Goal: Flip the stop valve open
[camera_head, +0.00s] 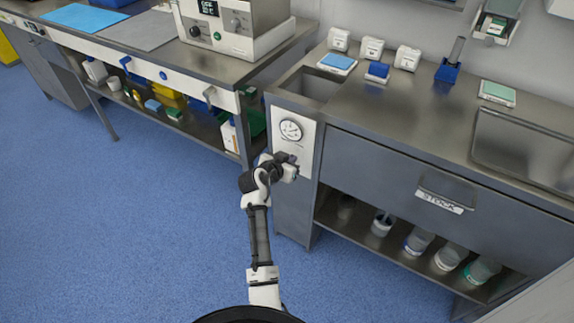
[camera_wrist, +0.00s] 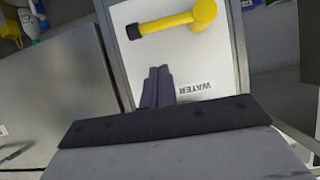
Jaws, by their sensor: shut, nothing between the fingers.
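The stop valve shows in the wrist view as a yellow lever (camera_wrist: 167,21) with a round yellow hub at its right end and a black tip at its left end. It lies crosswise, slightly slanted, on a white panel (camera_wrist: 215,60) marked WATER, whose lettering appears upside down. My gripper (camera_wrist: 159,70) is shut and empty in front of the panel, with its fingertips below the lever in the picture and apart from it. In the head view my gripper (camera_head: 291,167) is at the lower part of the white panel (camera_head: 308,137), and the lever cannot be made out there.
A round gauge (camera_head: 291,130) is on the panel above my gripper. To the right is a drawer (camera_head: 400,180) marked STOCK, with several containers on the shelf below. A bench (camera_head: 160,50) with a lower shelf stands left. The blue floor (camera_head: 150,230) is clear.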

